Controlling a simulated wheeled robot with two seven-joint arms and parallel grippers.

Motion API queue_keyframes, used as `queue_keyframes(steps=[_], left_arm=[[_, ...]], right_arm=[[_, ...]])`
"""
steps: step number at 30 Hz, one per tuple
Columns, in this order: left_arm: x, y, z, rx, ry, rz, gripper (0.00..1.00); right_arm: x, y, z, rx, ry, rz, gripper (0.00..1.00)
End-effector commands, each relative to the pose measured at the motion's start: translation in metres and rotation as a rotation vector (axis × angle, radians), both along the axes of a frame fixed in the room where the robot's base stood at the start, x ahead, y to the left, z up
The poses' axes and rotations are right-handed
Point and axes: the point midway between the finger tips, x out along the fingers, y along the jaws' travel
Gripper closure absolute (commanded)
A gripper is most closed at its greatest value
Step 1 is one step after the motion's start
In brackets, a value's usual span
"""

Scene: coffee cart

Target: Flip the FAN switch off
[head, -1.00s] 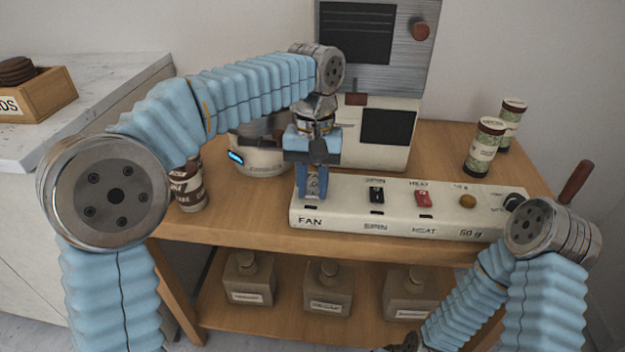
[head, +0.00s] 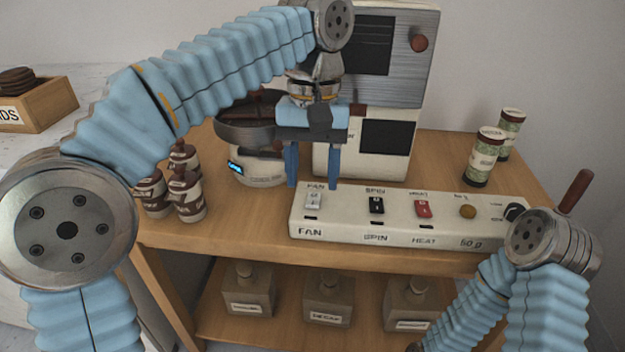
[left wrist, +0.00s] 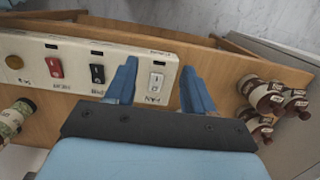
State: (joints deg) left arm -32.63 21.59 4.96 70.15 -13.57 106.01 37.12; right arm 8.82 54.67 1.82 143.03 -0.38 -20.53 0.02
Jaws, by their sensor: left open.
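The FAN switch (head: 313,200) is a white rocker at the left end of the cream control panel (head: 345,229). It also shows in the left wrist view (left wrist: 156,83), between the two blue fingers. My left gripper (head: 313,184) is open and empty, with its fingers pointing down above and just behind the switch, apart from it. The black SPIN switch (head: 377,204) and red HEAT switch (head: 423,208) sit to the right of it. My right arm is at the lower right; its gripper is not clearly visible.
A roasting machine (head: 360,145) stands behind the panel. Several brown-and-white bottles (head: 188,197) stand at the left of the wooden cart top (head: 250,228). Two green-labelled canisters (head: 484,160) stand at the back right. A knob (head: 514,212) is at the panel's right end.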

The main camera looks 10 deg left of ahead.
Motion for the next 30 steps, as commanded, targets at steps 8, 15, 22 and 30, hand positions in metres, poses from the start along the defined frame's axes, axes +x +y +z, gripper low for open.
queue_keyframes(steps=[8, 15, 22, 30], left_arm=[[-0.063, -0.008, 0.025, -0.001, -0.001, -0.004, 0.47], [-0.083, -0.01, 0.035, 0.001, 0.001, -0.002, 0.47], [-0.084, -0.011, 0.035, 0.001, 0.001, -0.001, 0.47], [-0.084, -0.011, 0.035, 0.001, 0.001, -0.001, 0.47]], right_arm=[[0.0, 0.0, -0.007, -0.001, 0.0, -0.001, 1.0], [0.0, 0.0, -0.008, -0.001, 0.0, -0.001, 1.0], [0.0, 0.0, -0.008, -0.001, 0.0, -0.001, 1.0], [0.0, 0.0, -0.008, -0.001, 0.0, -0.001, 1.0]])
